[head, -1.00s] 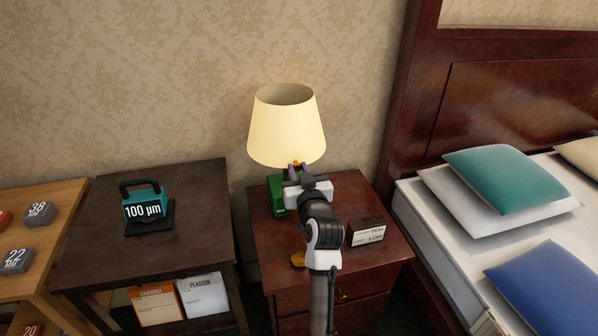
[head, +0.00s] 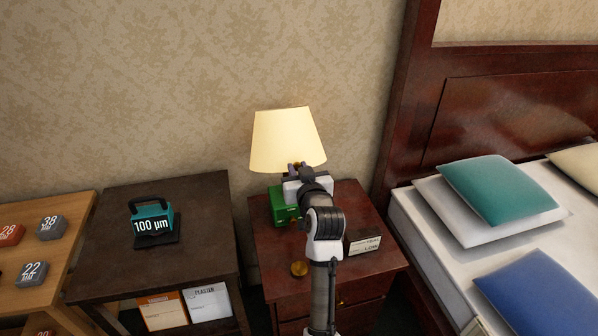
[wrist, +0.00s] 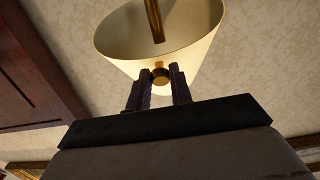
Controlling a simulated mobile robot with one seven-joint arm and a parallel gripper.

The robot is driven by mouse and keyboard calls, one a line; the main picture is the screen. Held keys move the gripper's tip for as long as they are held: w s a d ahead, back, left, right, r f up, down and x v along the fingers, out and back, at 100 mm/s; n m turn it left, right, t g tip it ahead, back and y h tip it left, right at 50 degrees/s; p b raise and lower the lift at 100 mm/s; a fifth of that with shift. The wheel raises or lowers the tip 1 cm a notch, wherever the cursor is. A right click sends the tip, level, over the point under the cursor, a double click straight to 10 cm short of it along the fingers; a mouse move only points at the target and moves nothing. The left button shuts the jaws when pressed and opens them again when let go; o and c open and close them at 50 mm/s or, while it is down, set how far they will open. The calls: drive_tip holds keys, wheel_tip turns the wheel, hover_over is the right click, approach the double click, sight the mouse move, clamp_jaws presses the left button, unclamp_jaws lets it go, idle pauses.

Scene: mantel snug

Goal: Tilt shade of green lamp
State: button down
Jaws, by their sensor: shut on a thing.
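The lamp has a cream shade (head: 284,142) above a green base (head: 281,208) on the red-brown nightstand. The shade leans back, its top towards the wall, and its top opening does not show in the head view. My gripper (head: 296,167) is at the shade's lower front edge. In the wrist view, my gripper (wrist: 161,80) has its fingers shut on a small brass knob (wrist: 160,73) at the shade's side. That view looks into the shade's wide opening, where a brass rod (wrist: 154,18) shows. My arm hides part of the base.
A small lettered block (head: 363,244) and a brass disc (head: 299,269) are on the nightstand (head: 383,247), close to my arm. A dark table (head: 100,235) with a teal handled block (head: 152,220) stands left. The bed (head: 440,243) is right; patterned wall is behind.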

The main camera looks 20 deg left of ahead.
drive_tip(key=shift+r, duration=0.7)
drive_tip(key=c, duration=1.6)
unclamp_jaws()
drive_tip(key=o, duration=0.3)
drive_tip(key=shift+o, duration=0.2)
drive_tip(key=shift+f, duration=0.2)
drive_tip(key=shift+f, duration=0.1)
drive_tip(key=shift+s+d, duration=0.2)
drive_tip(key=shift+s, duration=0.1)
drive_tip(key=b+v, duration=0.3)
drive_tip(key=v, duration=1)
drive_tip(key=shift+b, duration=0.3)
